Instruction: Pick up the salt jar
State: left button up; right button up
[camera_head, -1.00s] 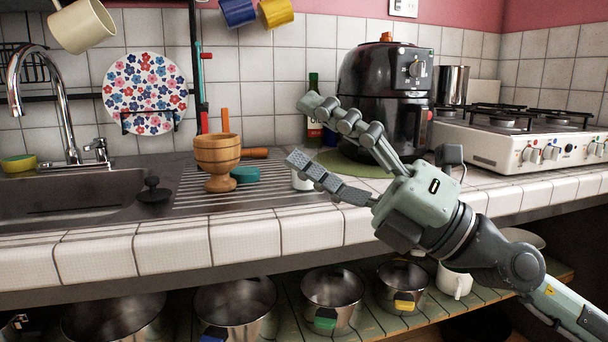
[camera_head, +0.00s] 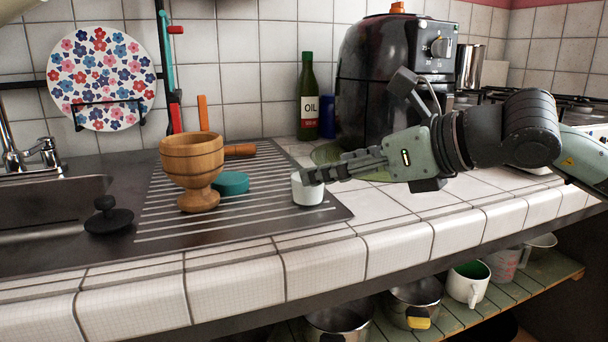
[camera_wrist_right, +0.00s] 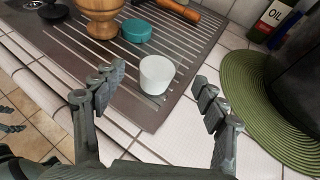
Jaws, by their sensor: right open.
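A small plain white jar, seemingly the salt jar (camera_head: 308,194), stands upright on the right end of the ribbed drainboard. No label shows on it. It also shows in the right wrist view (camera_wrist_right: 157,76), ahead of the palm. My right gripper (camera_head: 322,173) comes in from the right, low over the counter, with its fingertips at the jar. In the right wrist view my right gripper (camera_wrist_right: 160,82) is open, one finger to each side of the jar with gaps showing. In the head view the fingers overlap the jar's upper right edge. My left gripper is not in view.
A wooden goblet (camera_head: 194,165) and a teal round piece (camera_head: 230,183) stand left of the jar. Behind are an oil bottle (camera_head: 308,100), a black cooker (camera_head: 375,90) and a green round mat (camera_wrist_right: 262,112). A black stopper (camera_head: 108,216) lies left. The counter's front tiles are clear.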

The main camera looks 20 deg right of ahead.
jog(key=shift+w+a+f, duration=0.2)
jog(key=shift+w+a, duration=0.1)
jog(key=shift+w, duration=0.05)
jog(key=p+x, duration=0.1)
jog(key=x, duration=0.4)
jog(key=shift+s+f+p, duration=0.1)
jog(key=shift+f+p, duration=0.2)
jog(key=shift+p, duration=0.05)
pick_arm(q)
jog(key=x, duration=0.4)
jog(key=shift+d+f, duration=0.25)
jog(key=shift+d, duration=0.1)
pick_arm(e)
jog(key=shift+d, duration=0.1)
jog(key=shift+c, duration=0.6)
jog(key=c, duration=1.3)
jog(key=shift+o, duration=0.2)
